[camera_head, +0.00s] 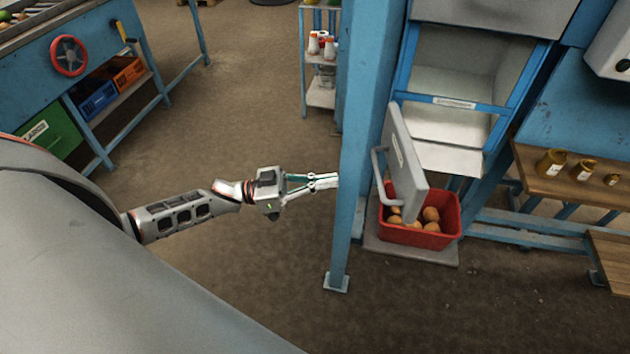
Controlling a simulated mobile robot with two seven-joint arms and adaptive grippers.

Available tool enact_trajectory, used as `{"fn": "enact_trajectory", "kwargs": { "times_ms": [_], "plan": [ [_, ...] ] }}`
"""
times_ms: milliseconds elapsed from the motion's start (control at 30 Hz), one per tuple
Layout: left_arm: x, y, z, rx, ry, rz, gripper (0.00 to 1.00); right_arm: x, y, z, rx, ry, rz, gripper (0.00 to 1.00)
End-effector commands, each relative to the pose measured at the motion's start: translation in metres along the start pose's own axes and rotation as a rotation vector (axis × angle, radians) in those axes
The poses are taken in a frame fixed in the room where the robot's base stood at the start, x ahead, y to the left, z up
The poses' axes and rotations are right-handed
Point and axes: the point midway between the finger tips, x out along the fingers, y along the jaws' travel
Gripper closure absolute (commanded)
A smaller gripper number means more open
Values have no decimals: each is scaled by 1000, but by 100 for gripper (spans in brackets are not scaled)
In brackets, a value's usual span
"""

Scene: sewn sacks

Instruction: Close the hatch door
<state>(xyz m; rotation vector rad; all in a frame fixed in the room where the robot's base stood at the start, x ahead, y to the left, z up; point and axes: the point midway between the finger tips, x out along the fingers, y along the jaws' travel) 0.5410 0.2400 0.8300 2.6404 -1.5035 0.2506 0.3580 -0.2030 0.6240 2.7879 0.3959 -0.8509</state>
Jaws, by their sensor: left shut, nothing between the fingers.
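The hatch door (406,158) is a grey panel with a bar handle (379,176) on its left side. It stands swung open at the left of the hatch opening (447,125), above a red crate. The blue-framed opening shows a pale metal chute inside. My left gripper (337,181) reaches in from the left with its fingers together and nothing between them. Its tips are at the blue post (357,120), to the left of the door handle; I cannot tell whether they touch the post. My right gripper is not in view.
The red crate (447,218) holds several round brown items and stands on a grey platform (410,250). A wooden shelf (590,185) with brass-coloured weights is at the right. A blue workbench (40,65) with a red handwheel (69,55) is at the upper left. Open floor lies between.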

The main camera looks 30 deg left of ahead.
Motion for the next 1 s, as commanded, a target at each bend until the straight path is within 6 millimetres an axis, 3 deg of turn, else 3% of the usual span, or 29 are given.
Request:
{"fn": "enact_trajectory", "kwargs": {
  "times_ms": [200, 400, 600, 1000],
  "plan": [
    [44, 0, -2, 1, 3, 0, 100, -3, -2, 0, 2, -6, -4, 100],
    [71, 0, -1, 0, 2, 0, 100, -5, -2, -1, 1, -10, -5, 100],
    [81, 0, 1, -2, -1, -2, 100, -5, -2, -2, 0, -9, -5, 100],
    [82, 0, 1, -2, -1, -2, 100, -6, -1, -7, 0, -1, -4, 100]
  ]
}}
